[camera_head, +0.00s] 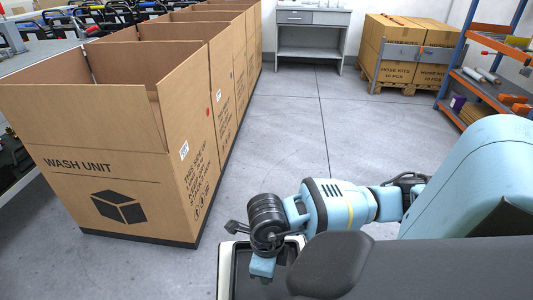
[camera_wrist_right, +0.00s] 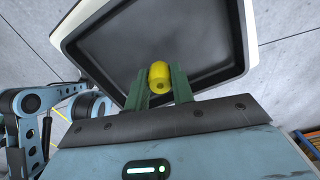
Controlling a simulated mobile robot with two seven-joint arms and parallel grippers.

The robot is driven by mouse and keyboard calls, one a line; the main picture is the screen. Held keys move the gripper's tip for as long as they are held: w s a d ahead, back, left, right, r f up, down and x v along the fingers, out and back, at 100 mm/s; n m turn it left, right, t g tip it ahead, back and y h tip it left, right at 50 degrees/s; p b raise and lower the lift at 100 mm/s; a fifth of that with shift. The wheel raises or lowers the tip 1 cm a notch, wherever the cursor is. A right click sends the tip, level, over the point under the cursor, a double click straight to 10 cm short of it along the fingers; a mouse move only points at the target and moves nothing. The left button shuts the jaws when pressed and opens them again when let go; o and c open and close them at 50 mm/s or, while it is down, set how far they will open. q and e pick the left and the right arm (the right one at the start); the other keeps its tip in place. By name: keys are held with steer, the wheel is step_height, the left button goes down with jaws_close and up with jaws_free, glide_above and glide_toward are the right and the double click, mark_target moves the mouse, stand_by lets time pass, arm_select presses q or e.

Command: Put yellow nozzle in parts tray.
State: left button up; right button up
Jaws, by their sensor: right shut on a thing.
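The yellow nozzle (camera_wrist_right: 160,72) is between the two green fingers of my right gripper (camera_wrist_right: 161,88) in the right wrist view. The gripper is shut on it. Behind the nozzle is a dark tray with a pale rim (camera_wrist_right: 239,30), and the nozzle appears in front of its floor; I cannot tell the gap. In the head view the same tray (camera_head: 226,272) is at the bottom, partly hidden by my arm. My right gripper (camera_head: 262,272) points down over its left part, and the nozzle is hidden there. My left gripper is not in view.
A row of open cardboard boxes (camera_head: 120,190) stands on the left. A grey workbench (camera_head: 312,35) is at the back, with hose kit boxes (camera_head: 405,65) on a pallet to its right. An orange and blue shelf (camera_head: 490,90) is at the right. The middle floor is clear.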

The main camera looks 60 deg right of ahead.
steer(key=shift+f+b, duration=0.6)
steer(key=shift+f, duration=1.1)
steer(key=shift+f, duration=0.1)
steer(key=shift+f, duration=0.15)
steer(key=o, duration=1)
